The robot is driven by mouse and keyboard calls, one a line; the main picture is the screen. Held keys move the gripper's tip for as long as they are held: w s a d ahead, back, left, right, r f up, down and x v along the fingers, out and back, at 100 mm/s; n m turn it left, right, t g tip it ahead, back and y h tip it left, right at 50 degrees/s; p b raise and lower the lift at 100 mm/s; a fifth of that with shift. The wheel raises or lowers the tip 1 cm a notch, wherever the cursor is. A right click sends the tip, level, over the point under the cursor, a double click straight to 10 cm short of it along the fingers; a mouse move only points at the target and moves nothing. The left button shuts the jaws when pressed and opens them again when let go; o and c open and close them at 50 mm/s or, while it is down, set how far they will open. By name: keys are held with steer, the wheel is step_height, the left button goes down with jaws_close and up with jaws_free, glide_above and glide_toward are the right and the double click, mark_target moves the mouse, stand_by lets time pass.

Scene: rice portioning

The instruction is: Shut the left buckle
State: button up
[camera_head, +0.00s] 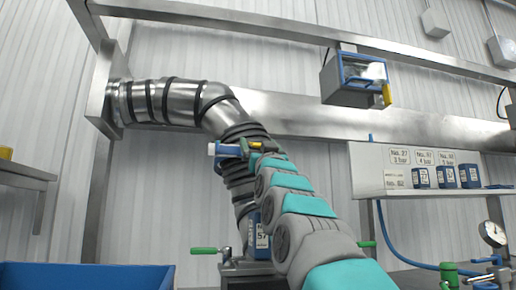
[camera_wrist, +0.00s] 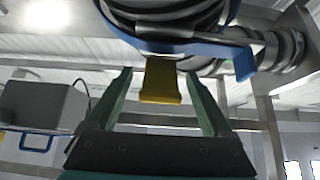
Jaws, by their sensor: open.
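A buckle with a blue band (camera_wrist: 205,48) wraps the ribbed metal pipe, and its yellow lever (camera_wrist: 161,85) hangs down from the band. In the head view the blue part (camera_head: 228,150) is at the pipe's bend, with the yellow lever partly hidden by my gripper (camera_head: 256,154). In the wrist view my gripper (camera_wrist: 159,75) is open, with the yellow lever between its two fingers. Gaps show on both sides of the lever, and I cannot tell whether either finger touches it.
A grey box with a blue frame and yellow handle (camera_head: 360,80) hangs from the rail at upper right. A white shelf panel (camera_head: 370,170) holds several blue labelled blocks. A green-handled valve (camera_head: 205,250), a gauge (camera_head: 493,233) and a blue bin (camera_head: 85,276) are lower down.

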steer(key=s+d+f+b, duration=0.1)
steer(key=s+d, duration=0.3)
steer(key=s, duration=0.8)
steer(key=shift+s, duration=0.35)
